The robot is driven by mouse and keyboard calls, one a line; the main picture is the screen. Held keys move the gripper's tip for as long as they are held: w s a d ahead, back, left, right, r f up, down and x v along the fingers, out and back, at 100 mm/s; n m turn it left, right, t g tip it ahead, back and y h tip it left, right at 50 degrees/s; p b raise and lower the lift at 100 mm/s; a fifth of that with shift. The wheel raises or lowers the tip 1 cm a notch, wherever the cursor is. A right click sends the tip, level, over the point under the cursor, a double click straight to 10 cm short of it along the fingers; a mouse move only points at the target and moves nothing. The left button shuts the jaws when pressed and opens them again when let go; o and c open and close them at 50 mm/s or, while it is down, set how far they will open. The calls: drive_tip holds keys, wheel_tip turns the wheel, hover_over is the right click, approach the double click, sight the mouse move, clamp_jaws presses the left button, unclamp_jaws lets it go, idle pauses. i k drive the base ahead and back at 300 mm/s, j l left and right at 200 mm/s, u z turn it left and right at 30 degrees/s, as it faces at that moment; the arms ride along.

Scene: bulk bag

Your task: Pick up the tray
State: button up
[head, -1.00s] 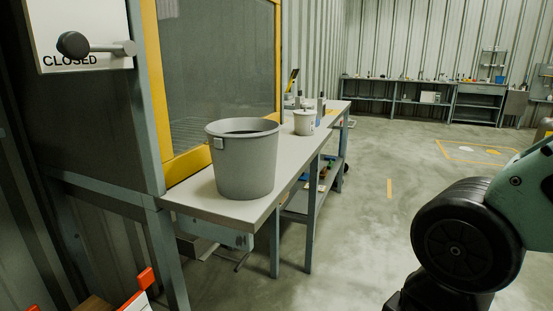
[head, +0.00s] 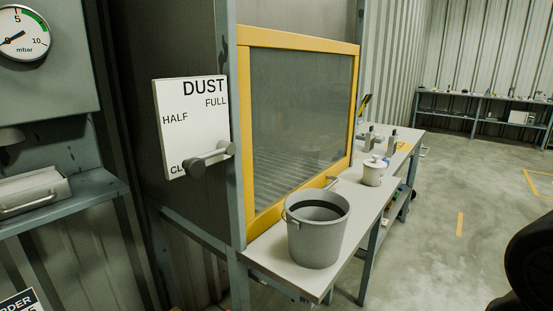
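A grey metal tray (head: 50,183) with a bar handle on its front sits on a grey shelf at the left edge, below a pressure gauge. Its left part is cut off by the picture edge, and I cannot see its inside well. My gripper is not in view. Only a dark rounded part of my arm shows at the lower right, far from the tray.
A grey bucket (head: 315,245) and a white lidded pot (head: 373,172) stand on a narrow bench (head: 275,255). A dust lever plate (head: 190,125) with a protruding handle is on the dark panel. Open floor (head: 430,240) lies to the right.

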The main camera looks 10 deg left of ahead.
sight(21, 194)
drive_tip(key=k+l+u, duration=0.15)
drive_tip(key=u, duration=1.05)
drive_tip(key=z, duration=0.55)
drive_tip(key=u, duration=1.2)
